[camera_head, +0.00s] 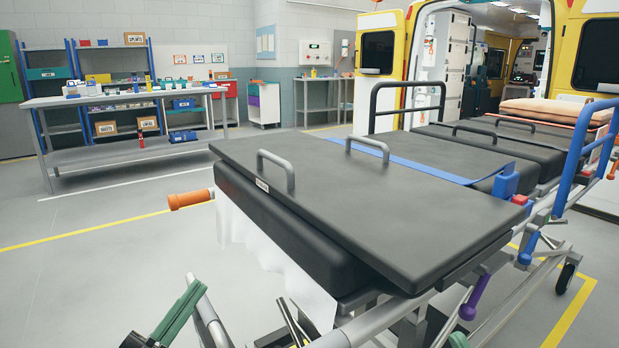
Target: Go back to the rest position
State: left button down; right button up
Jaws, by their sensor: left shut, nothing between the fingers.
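My left gripper (291,318) shows only in part at the bottom edge, as dark narrow fingers below the near end of the stretcher. It is shut and empty. The rest of it is cut off by the frame. My right gripper is not in view. The stretcher (370,205), with its black padded top and two grey handles, fills the middle and right.
A white sheet (262,250) hangs from the stretcher's near left side, and an orange-ended handle (188,199) sticks out left. A workbench (110,99) stands at the back left. An open ambulance (393,50) is behind. The floor at left is clear.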

pick_arm(q)
jog(key=s+d+r+n+t, duration=0.1)
jog(key=s+d+r+n, duration=0.15)
jog(key=s, duration=0.65)
jog(key=s+d+r+n+t, duration=0.2)
jog(key=s+d+r, duration=0.15)
jog(key=s, duration=0.45)
jog(key=w+a+f+n+g+y+p, duration=0.3)
jog(key=w+f+n+g+y+p, duration=0.55)
jog(key=p, duration=1.05)
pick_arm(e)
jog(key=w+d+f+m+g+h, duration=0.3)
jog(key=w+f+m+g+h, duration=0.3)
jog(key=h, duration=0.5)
pick_arm(q)
jog(key=s+a+f+n+g+y+p, duration=0.1)
jog(key=s+f+g+y+p, duration=0.3)
jog(key=s+p, duration=0.7)
jog(key=shift+a+f+n+g+p, duration=0.45)
jog(key=shift+f+p, duration=0.2)
jog(key=shift+f, duration=0.75)
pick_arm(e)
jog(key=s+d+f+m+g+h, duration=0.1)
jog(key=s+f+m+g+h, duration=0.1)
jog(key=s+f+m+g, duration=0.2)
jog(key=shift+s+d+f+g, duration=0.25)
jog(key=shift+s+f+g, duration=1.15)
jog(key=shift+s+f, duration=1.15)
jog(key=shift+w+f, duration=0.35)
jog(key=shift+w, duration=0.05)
